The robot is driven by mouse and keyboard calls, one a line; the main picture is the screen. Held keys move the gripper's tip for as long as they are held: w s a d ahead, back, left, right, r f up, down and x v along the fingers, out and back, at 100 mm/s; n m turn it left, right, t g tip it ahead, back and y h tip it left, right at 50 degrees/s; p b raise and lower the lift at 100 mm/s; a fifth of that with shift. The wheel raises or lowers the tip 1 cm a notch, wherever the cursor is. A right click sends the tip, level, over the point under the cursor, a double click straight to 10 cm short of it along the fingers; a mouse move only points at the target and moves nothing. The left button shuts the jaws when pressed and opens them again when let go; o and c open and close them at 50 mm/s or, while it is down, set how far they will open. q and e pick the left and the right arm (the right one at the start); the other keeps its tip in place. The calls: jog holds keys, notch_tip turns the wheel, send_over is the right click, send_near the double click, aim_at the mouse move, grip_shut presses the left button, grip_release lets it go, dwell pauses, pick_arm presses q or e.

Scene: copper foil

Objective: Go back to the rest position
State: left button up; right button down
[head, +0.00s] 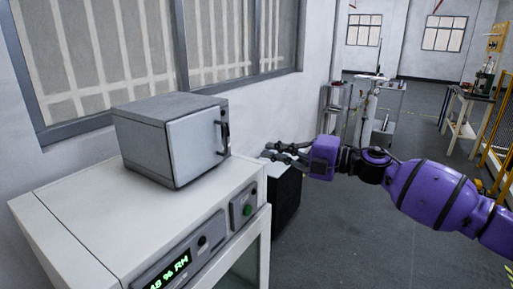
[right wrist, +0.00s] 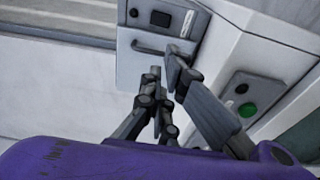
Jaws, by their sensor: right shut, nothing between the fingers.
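My right gripper (head: 269,151) reaches in from the right in the head view, its fingers pointing left. It is shut and empty, apart in the picture from the grey box (head: 200,148) on the white cabinet (head: 70,218). The box's door looks closed, with a dark handle (head: 223,133) at its right edge. In the right wrist view the fingers (right wrist: 164,62) overlap a pale panel (right wrist: 135,65) with a bar handle; I cannot tell whether they touch it. My left gripper is not in view.
The cabinet front carries a green button (head: 247,210) and a lit humidity display (head: 168,271). A dark box (head: 286,205) stands on the floor beyond the cabinet. Metal shelving (head: 388,105) stands further back, and a bench (head: 466,108) at the far right. Open grey floor (head: 350,240) lies right of the cabinet.

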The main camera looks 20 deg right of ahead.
jog(key=d+f+m+t+h, duration=0.45)
jog(key=f+m, duration=0.35)
jog(key=f, duration=0.2)
jog(key=s+a+f+m+g+h+p, duration=0.1)
jog(key=s+f+m+h, duration=0.25)
jog(key=s+f, duration=0.45)
jog(key=s+a+f+m+g+h+p, duration=0.15)
jog(key=s+f+m, duration=0.3)
jog(key=f, duration=0.85)
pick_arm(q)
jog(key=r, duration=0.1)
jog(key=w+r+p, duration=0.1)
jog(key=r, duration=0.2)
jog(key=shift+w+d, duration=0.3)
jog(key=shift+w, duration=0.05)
pick_arm(e)
jog(key=s+a+f+m+g+h, duration=0.1)
jog(key=s+a+f+m+g, duration=0.1)
jog(key=s+f, duration=0.4)
jog(key=s+a+f+m+g+h, duration=0.1)
jog(key=s+a+f+m, duration=0.3)
jog(key=s, duration=1.1)
jog(key=s+a+f+m+g+h, duration=0.1)
jog(key=s+a+f+m+g, duration=0.1)
jog(key=s+f, duration=0.6)
jog(key=s+a+m, duration=0.1)
jog(key=s+m, duration=0.1)
jog(key=s, duration=0.1)
jog(key=shift+s+m+g, duration=0.35)
jog(key=shift+m+g, duration=0.05)
